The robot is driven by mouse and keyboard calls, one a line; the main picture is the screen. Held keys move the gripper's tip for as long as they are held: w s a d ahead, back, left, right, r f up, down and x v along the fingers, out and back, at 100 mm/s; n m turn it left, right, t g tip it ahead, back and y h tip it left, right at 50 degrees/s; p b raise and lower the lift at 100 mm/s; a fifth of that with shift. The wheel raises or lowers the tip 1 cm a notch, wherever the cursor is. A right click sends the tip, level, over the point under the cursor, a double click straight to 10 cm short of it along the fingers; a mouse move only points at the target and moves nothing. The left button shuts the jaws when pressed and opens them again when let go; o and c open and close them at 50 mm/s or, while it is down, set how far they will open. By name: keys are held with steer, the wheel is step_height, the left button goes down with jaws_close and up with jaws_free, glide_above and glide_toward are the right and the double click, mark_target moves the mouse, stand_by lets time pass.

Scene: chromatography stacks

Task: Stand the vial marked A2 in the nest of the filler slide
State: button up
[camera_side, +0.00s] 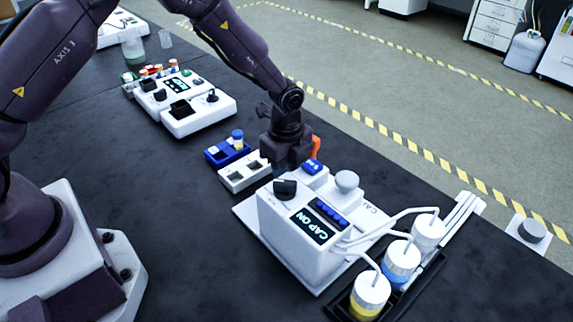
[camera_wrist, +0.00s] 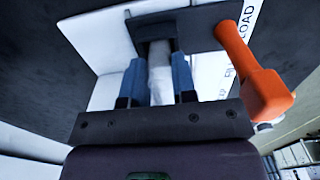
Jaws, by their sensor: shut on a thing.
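My gripper (camera_wrist: 159,78) is shut on a pale, whitish vial (camera_wrist: 160,72) held between its two blue fingers. No mark on this vial can be read, so I cannot tell that it is A2. Beyond it is a dark slide plate (camera_wrist: 205,25) with an opening in line with the vial; I cannot tell whether the vial's end is inside the opening. In the side view my gripper (camera_side: 288,163) is low behind the white filler (camera_side: 290,235), which hides the fingertips, the vial and the nest.
An orange handle (camera_wrist: 250,70) sticks out right of the slide, close to my gripper. The filler's display reads "CAP ON". A blue rack (camera_side: 222,155) with a blue-capped vial (camera_side: 237,138) and a white holder (camera_side: 240,180) with square openings stand left. Tubed bottles (camera_side: 400,262) stand at front right.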

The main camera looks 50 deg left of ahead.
steer(key=o, duration=1)
steer(key=shift+r, duration=0.15)
steer(key=shift+r, duration=3.9)
